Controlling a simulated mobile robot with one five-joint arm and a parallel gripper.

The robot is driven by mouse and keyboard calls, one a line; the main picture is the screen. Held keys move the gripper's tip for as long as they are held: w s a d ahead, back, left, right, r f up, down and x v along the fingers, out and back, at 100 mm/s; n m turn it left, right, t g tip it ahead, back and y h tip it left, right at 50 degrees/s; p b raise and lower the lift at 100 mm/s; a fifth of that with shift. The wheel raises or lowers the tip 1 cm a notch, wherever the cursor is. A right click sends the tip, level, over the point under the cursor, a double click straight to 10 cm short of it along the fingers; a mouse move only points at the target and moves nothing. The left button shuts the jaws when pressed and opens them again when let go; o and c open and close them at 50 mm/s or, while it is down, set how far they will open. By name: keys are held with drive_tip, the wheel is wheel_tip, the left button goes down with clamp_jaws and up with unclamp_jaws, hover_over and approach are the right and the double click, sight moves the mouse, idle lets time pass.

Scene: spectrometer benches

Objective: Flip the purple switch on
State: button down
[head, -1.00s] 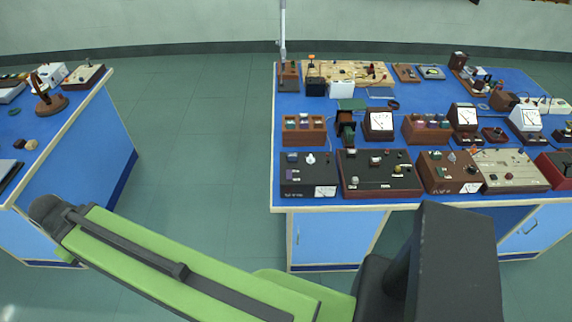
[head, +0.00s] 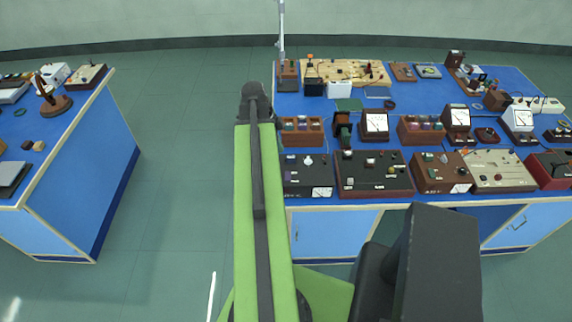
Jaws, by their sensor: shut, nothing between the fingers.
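A black box (head: 312,176) with a white knob and a small meter stands at the front left corner of the right bench. A small purplish patch (head: 288,176) shows near its left end, close beside my arm. It may be the purple switch, but it is too small to tell its position. My green arm reaches up the picture just left of this box and covers the bench's left edge. Its dark far joint is at the box row's back left. My gripper itself does not show.
The right bench (head: 345,103) is crowded with meters, brown boxes and a row of front instruments, including a wide dark box (head: 373,174). Another blue bench (head: 85,160) stands at the left. Open green floor (head: 185,150) lies between them.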

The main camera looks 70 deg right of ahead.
sight(287, 173)
drive_tip(key=b+x, duration=0.4)
drive_tip(key=w+b+x, duration=0.1)
drive_tip(key=b+x, duration=0.8)
drive_tip(key=shift+w+f, duration=0.15)
drive_tip(key=shift+f, duration=0.4)
drive_tip(key=shift+f+b, duration=0.1)
drive_tip(key=shift+b, duration=0.2)
drive_tip(key=shift+w+d+f+b, duration=0.25)
drive_tip(key=shift+f+b, duration=0.25)
drive_tip(key=shift+b, duration=0.2)
drive_tip(key=shift+s+a+r, duration=0.1)
drive_tip(key=shift+r, duration=0.05)
drive_tip(key=shift+a, duration=0.1)
